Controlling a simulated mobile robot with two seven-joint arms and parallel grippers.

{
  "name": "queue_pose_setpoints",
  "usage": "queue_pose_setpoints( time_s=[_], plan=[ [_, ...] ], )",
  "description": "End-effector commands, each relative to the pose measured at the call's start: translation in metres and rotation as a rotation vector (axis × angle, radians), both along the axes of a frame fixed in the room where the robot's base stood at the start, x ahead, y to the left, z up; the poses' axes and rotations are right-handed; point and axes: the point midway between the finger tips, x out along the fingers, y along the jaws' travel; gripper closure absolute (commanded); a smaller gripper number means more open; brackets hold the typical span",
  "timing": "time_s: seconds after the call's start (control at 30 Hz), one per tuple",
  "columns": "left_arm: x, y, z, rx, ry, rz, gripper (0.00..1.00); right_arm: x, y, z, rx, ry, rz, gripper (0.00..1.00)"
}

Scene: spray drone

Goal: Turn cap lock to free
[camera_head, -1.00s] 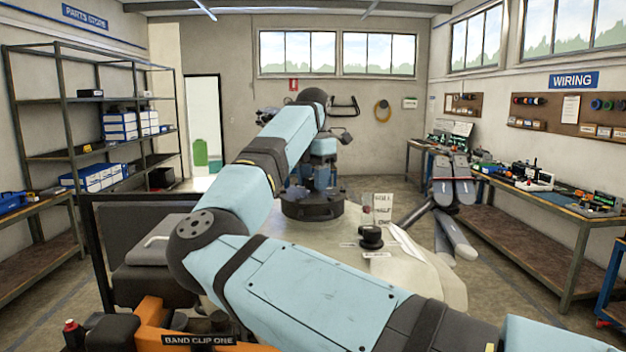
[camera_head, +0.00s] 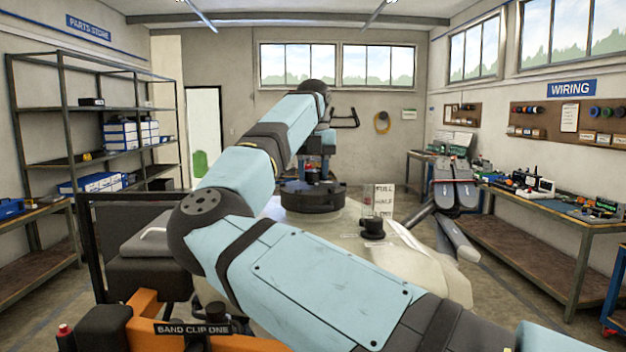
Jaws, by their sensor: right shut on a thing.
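A large round dark cap (camera_head: 313,198) sits on top of the pale tank (camera_head: 290,232) in the middle of the view. A small reddish part (camera_head: 312,171), likely the cap lock, shows just above it. My right arm comes in from the lower right, bends at the left and reaches over to the cap. My right gripper (camera_head: 313,178) points down at the cap's top and is shut on the cap lock. Its fingers are small and partly hidden, so the lock's exact angle cannot be told. My left gripper is not in view.
A small black knob (camera_head: 373,229) stands on the tank beside a FULL/HALF level plate (camera_head: 384,199). Folded grey arms (camera_head: 455,205) are at the right. An orange band clip part (camera_head: 150,310) is at the lower left. Shelves and benches line the walls.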

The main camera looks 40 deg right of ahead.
Motion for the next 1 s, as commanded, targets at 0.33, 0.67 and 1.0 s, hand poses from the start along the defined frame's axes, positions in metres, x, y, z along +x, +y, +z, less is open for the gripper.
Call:
queue_pose_setpoints(
  time_s=[0.33,0.67,1.0],
  plan=[
    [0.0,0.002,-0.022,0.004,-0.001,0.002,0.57,0.0,0.0,-0.002,-0.001,-0.001,0.325,0.83],
    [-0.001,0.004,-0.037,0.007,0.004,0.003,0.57,0.0,0.0,-0.001,-0.001,0.0,0.584,0.83],
    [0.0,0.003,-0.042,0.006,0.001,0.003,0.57,0.0,0.0,0.0,-0.001,-0.002,0.725,0.83]
  ],
)
